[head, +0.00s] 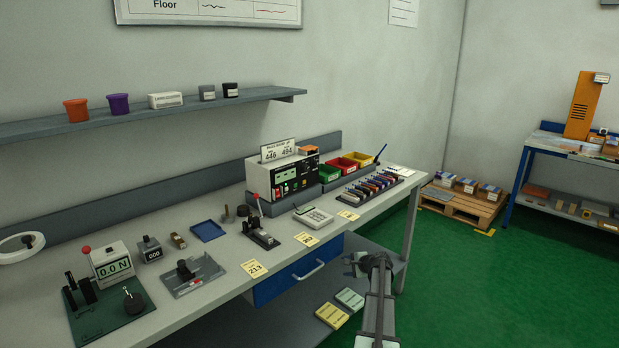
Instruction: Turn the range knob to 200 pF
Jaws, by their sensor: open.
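I cannot make out a range knob or a 200 pF mark at this size. A bench instrument (284,176) with a pale display and small coloured controls on its black front stands at the back of the bench. A small pale keypad device (313,217) lies in front of it. A round black knob-like part (134,302) with a light pointer or handle sits on the green base of the force gauge at far left. My gripper (354,263) is open and appears empty, in front of the bench's right part, apart from all of these.
The bench (215,297) also carries a lever press (260,236), a blue tray (208,231), coloured bins (343,167) and a rack of small coloured items (371,187). A shelf (150,121) with pots hangs above. The green floor at right is mostly clear.

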